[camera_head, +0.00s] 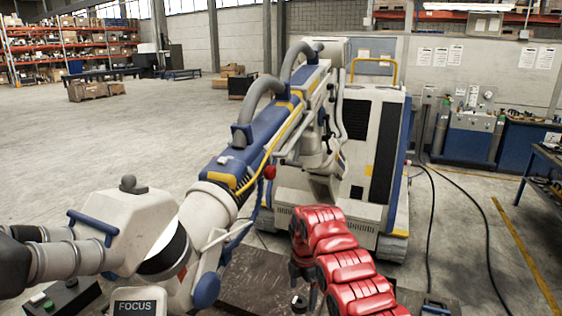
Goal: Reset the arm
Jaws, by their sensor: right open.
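The microscope arm (262,140) is white and blue with yellow trim. My right gripper (306,296), on a red segmented arm, points down at bottom centre, right of the microscope arm's lower end. It is open, and its dark fingers are partly hidden by my red arm. I see nothing held in it. My left gripper is out of view.
A dark table (255,285) lies below, with a FOCUS box (139,306) and a control box with a green button at its left. A small dark knob stands close to my right gripper. Cables cross the floor at right. The floor (100,145) at left is largely clear.

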